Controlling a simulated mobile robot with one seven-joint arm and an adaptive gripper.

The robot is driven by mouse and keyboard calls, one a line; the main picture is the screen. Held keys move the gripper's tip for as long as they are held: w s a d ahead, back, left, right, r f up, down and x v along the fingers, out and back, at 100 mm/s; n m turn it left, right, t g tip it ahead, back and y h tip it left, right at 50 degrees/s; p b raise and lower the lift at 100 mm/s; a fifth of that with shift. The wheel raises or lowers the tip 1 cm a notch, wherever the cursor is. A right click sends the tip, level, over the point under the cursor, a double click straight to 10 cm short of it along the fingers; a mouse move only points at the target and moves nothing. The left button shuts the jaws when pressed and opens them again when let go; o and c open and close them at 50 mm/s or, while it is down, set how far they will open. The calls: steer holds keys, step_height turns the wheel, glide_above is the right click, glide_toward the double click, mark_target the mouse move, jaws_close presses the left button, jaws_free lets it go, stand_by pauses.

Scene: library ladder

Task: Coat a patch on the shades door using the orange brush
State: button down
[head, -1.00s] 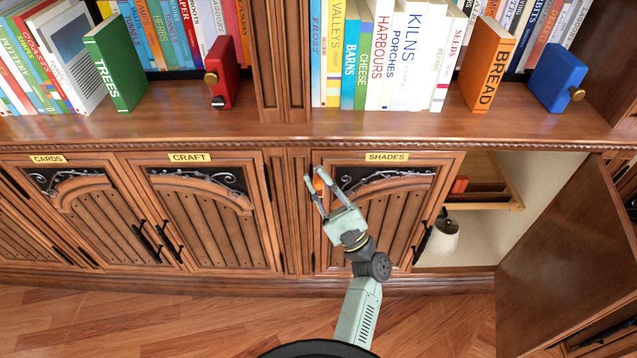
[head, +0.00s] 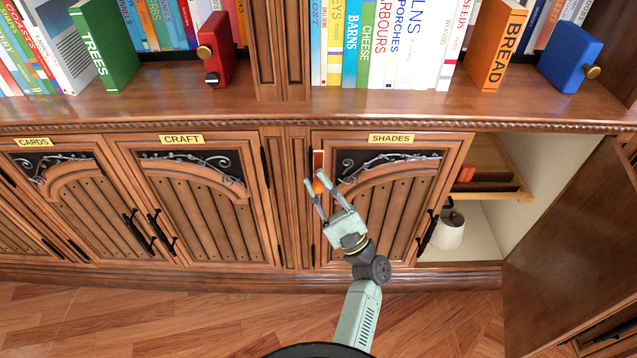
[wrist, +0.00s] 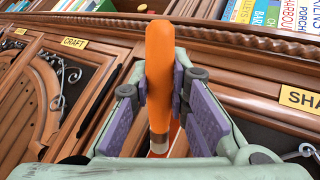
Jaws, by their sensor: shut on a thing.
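The orange brush (head: 318,187) is between the fingers of my gripper (head: 316,189), which is shut on it. In the wrist view the orange handle (wrist: 159,70) stands up between the purple finger pads, with a metal band at its lower end; the bristles are mostly hidden. The shades door (head: 392,215) is closed, under its yellow label (head: 391,138). A reddish-brown strip with pale edges (head: 318,162) shows on the door's upper left frame, just above the brush. Whether the bristles touch the door I cannot tell.
The craft door (head: 205,215) is closed at left. At right a cabinet door (head: 570,250) swings open, showing a shelf and a white pot (head: 449,230). Above, the ledge (head: 200,105) holds books, a red block (head: 220,50) and a blue block (head: 572,57).

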step_height(320, 180, down, 2)
steer(key=shift+b, duration=0.6)
steer(key=shift+s+r, duration=0.1)
steer(key=shift+s, duration=0.15)
steer(key=shift+s+p, duration=0.8)
steer(key=shift+s, duration=2.05)
steer(key=s, duration=0.3)
steer(key=shift+f, duration=0.2)
